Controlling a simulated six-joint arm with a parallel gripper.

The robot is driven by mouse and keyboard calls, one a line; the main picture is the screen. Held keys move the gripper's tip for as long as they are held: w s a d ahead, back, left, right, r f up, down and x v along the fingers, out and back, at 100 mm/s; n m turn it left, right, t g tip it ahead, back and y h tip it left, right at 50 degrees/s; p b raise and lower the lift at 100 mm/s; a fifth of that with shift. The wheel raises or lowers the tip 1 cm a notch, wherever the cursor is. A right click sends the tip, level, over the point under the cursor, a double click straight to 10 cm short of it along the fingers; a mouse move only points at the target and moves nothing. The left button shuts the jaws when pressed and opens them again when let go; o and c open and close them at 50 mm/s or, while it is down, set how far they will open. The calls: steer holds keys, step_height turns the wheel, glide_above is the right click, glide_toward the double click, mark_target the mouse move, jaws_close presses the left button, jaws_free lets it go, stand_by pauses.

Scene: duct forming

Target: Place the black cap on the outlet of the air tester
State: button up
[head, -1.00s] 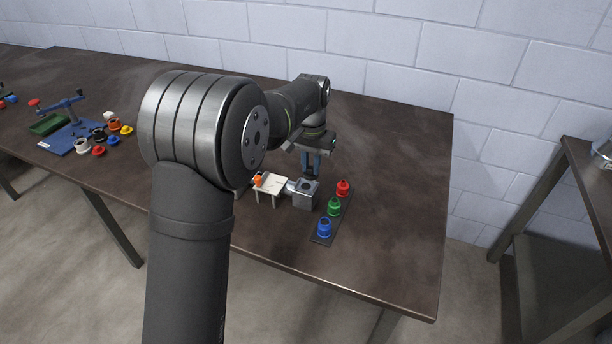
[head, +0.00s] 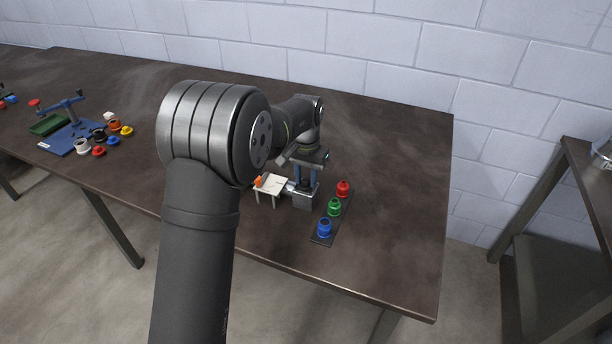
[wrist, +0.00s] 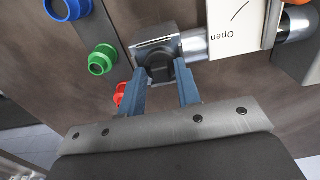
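The air tester is a grey metal block (head: 304,200) with a side pipe; it also shows in the wrist view (wrist: 156,35). My gripper (wrist: 163,74) has its blue fingers on both sides of the black cap (wrist: 160,70) and appears shut on it. In the wrist view the cap is at the block's outlet face, over the opening. How far it is seated cannot be told. In the head view my gripper (head: 306,184) is right above the block, and the cap is hidden there.
A white "Open" plate (wrist: 237,27) with an orange-tipped part stands beside the block. A dark strip holds red (head: 343,188), green (head: 334,207) and blue (head: 324,228) fittings just to the right. A blue fixture (head: 75,135) and several caps lie far left. The table's right side is clear.

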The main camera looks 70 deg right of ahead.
mark_target(306, 180)
steer(key=shift+o, duration=0.5)
steer(key=shift+r, duration=0.1)
step_height(306, 180, up, 12)
stand_by(0.4)
step_height(306, 180, down, 12)
steer(key=shift+f, duration=0.15)
steer(key=shift+r, duration=1.95)
